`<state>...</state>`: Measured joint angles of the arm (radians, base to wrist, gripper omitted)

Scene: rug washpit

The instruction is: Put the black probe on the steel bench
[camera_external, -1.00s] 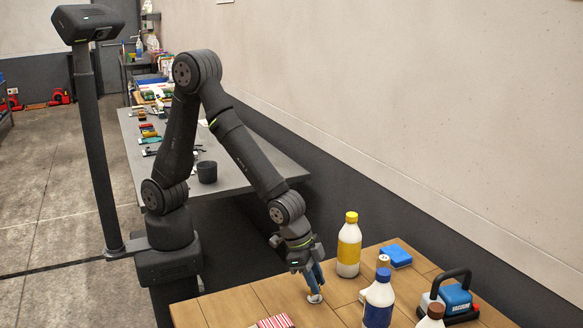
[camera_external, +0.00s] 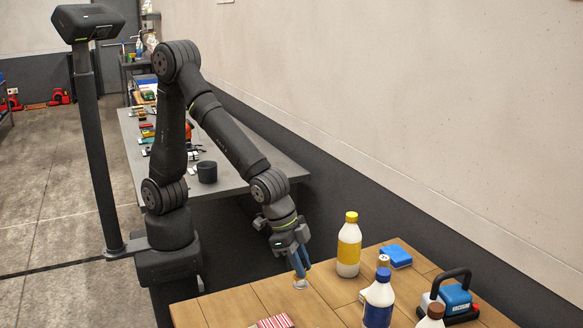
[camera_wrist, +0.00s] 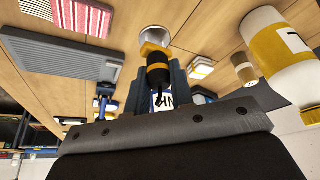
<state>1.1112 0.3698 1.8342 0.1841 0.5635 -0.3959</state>
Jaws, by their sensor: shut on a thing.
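In the wrist view my gripper (camera_wrist: 157,78) is shut on a black piece with a yellow-orange collar and a pale round end (camera_wrist: 156,62), which looks like the black probe. Its pale end (camera_external: 300,284) shows below the fingertips in the external view, seemingly just above the tabletop. The rest of it is hidden by the fingers there. The steel bench (camera_external: 228,179) is the long grey table behind my arm, against the wall.
The wooden table (camera_external: 325,308) holds a yellow-label bottle (camera_external: 349,245) close right of my gripper, a blue sponge (camera_external: 396,257), a blue-label bottle (camera_external: 378,302), a blue vacuum tool (camera_external: 455,297) and a red-striped cloth (camera_external: 275,321). A black cup (camera_external: 207,172) and several small items stand on the bench.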

